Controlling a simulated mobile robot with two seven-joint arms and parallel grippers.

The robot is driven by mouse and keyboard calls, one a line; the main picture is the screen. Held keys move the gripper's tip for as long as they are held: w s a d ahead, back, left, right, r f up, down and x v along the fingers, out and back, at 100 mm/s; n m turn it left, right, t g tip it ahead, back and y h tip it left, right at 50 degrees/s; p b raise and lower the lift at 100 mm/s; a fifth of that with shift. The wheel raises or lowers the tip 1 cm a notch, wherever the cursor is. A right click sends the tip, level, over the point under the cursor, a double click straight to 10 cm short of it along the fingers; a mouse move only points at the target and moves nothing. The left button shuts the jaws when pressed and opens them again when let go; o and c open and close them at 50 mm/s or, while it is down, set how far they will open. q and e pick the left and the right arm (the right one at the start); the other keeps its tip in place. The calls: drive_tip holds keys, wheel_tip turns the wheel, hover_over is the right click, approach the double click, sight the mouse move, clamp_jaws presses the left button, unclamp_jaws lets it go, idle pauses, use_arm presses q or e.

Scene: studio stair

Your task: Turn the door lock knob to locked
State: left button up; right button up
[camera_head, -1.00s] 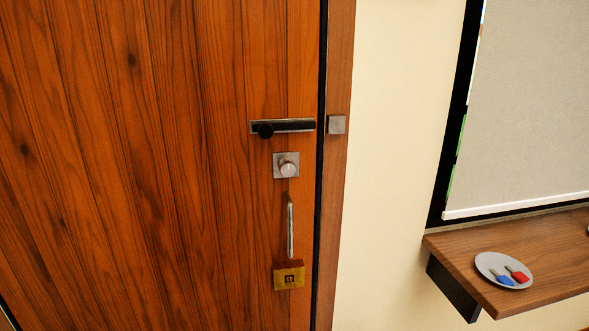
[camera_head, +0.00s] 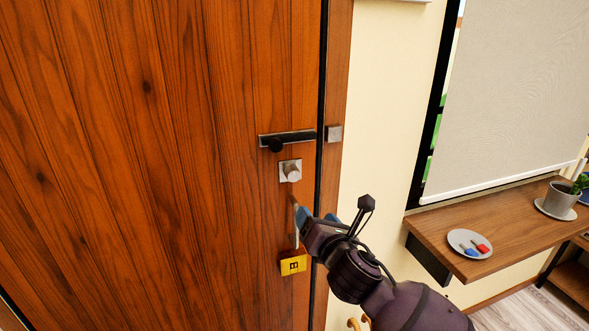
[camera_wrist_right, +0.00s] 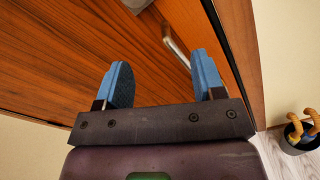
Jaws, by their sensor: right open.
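The lock knob (camera_head: 291,173) is a round silver knob on a square plate, on the wooden door (camera_head: 190,150) just below the dark lever handle (camera_head: 288,139). My right gripper (camera_head: 315,212) is below and to the right of the knob, apart from it, beside the vertical pull handle (camera_head: 296,228). In the right wrist view its two blue fingers (camera_wrist_right: 160,82) are spread wide with nothing between them that they hold. The pull handle (camera_wrist_right: 177,52) runs beyond the right finger. A bit of a metal plate shows at that view's top edge. My left gripper is not in view.
A yellow tag block (camera_head: 293,263) is below the pull handle. A small metal plate (camera_head: 334,133) is on the door frame. To the right, a wooden shelf (camera_head: 440,228) carries a dish (camera_head: 458,236) with red and blue keys and a potted plant (camera_head: 560,198). A pot (camera_wrist_right: 296,138) stands on the floor.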

sight(294, 177)
drive_tip(key=shift+w+a+r+n+t+p, duration=0.15)
drive_tip(key=shift+w+a+r+n, duration=0.55)
drive_tip(key=shift+w, duration=1.2)
drive_tip(key=shift+w+a+r+n+t+p, duration=0.2)
drive_tip(key=shift+w+a+r, duration=0.5)
drive_tip(key=shift+w, duration=1.15)
drive_tip(key=shift+w+a+r+n+g+p, duration=0.1)
drive_tip(key=shift+w+a+r+n, duration=0.65)
drive_tip(key=shift+w, duration=1.15)
drive_tip(key=shift+a+f+m, duration=0.2)
drive_tip(key=shift+f+m, duration=0.05)
drive_tip(key=shift+f, duration=0.05)
drive_tip(key=shift+c, duration=0.3)
drive_tip(key=c, duration=0.9)
drive_tip(key=shift+o, duration=0.2)
